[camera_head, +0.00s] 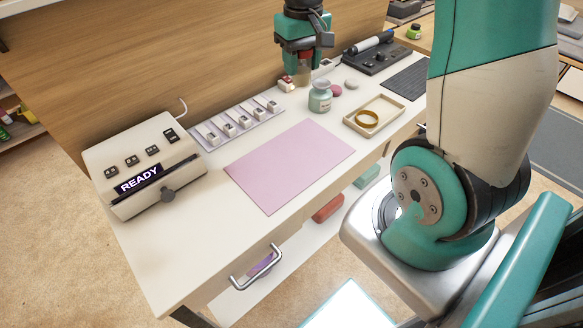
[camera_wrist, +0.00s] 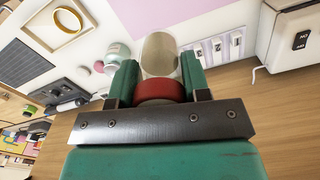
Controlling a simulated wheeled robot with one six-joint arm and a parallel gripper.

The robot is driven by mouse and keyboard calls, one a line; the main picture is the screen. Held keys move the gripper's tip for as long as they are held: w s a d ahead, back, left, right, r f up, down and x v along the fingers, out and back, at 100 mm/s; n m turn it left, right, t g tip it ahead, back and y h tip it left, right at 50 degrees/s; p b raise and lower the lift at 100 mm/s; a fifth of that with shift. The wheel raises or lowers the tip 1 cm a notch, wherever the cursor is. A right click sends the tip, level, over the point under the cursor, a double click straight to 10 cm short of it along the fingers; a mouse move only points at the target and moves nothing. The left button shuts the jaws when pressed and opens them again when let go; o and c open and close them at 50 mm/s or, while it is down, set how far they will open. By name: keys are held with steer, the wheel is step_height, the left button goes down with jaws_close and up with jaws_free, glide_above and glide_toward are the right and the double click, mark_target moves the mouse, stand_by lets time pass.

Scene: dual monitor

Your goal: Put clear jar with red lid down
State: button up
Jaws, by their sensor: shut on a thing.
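My gripper (camera_head: 304,58) is near the back edge of the white desk, by the wooden panel. It is shut on the clear jar with the red lid (camera_head: 305,75). In the wrist view my gripper (camera_wrist: 159,85) has its fingers on either side of the red lid, and the clear body (camera_wrist: 160,55) shows beyond it. The head view shows the jar only in part, low over the desk; I cannot tell whether its base touches the surface.
A pale teal jar (camera_head: 320,97) stands close by in front, beside a pink disc (camera_head: 336,90) and a grey one (camera_head: 352,84). A tray (camera_head: 359,125) holds a yellow ring (camera_head: 367,119). A switch strip (camera_head: 240,127) lies left. The pink mat (camera_head: 290,165) is bare.

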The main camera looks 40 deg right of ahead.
step_height(320, 180, down, 21)
steer(key=shift+f+b, duration=0.1)
steer(key=shift+b, duration=0.7)
steer(key=o, duration=0.9)
steer(key=shift+f, duration=0.1)
steer(key=shift+o, duration=0.2)
